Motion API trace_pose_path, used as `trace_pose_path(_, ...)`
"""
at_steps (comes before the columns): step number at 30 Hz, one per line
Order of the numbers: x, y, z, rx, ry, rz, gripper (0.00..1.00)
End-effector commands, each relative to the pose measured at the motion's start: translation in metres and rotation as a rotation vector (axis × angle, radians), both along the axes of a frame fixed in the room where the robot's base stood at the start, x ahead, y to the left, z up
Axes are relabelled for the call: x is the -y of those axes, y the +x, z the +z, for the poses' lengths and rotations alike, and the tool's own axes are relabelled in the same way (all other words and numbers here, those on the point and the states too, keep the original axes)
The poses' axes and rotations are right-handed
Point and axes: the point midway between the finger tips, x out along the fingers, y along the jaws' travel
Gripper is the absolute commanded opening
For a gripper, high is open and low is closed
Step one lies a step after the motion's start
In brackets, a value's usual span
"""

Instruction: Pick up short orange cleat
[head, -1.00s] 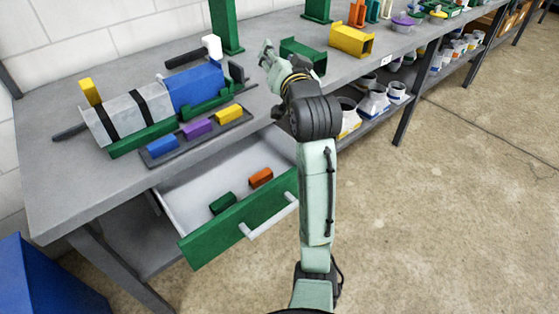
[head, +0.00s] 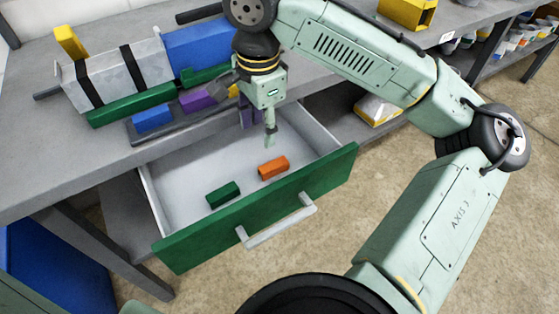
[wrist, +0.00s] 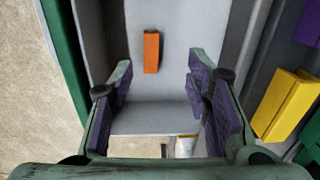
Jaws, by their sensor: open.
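The short orange cleat (head: 273,167) lies in the open drawer, toward its front right in the head view. In the wrist view the orange cleat (wrist: 151,52) lies on the pale drawer floor, ahead of the fingers and a little left of the middle between them. My gripper (head: 260,130) points down over the back right part of the drawer, above and behind the cleat. In the wrist view my gripper (wrist: 160,85) is open with its purple pads apart and nothing between them.
A green cleat (head: 223,194) lies left of the orange one in the drawer (head: 170,200). Blue (head: 152,118), purple (head: 197,99) and yellow (wrist: 285,105) blocks sit on a strip at the bench edge. The drawer's green front (head: 190,252) and side walls enclose the floor.

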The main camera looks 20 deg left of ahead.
Motion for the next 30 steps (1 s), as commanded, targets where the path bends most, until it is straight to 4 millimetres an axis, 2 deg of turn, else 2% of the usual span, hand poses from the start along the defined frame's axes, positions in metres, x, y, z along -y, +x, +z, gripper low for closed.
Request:
trace_pose_path(1, 0.005, -0.001, -0.015, -0.011, -0.024, -0.024, 0.44)
trace_pose_path(5, 0.011, -0.004, -0.024, -0.029, -0.051, -0.054, 0.44)
trace_pose_path(12, 0.011, -0.005, -0.059, -0.03, -0.05, -0.054, 0.44)
trace_pose_path(20, 0.011, -0.004, -0.08, -0.029, -0.048, -0.052, 0.44)
trace_pose_path(27, 0.014, -0.003, -0.116, -0.029, -0.048, -0.052, 0.44)
trace_pose_path(30, 0.013, -0.003, -0.123, -0.029, -0.048, -0.052, 0.44)
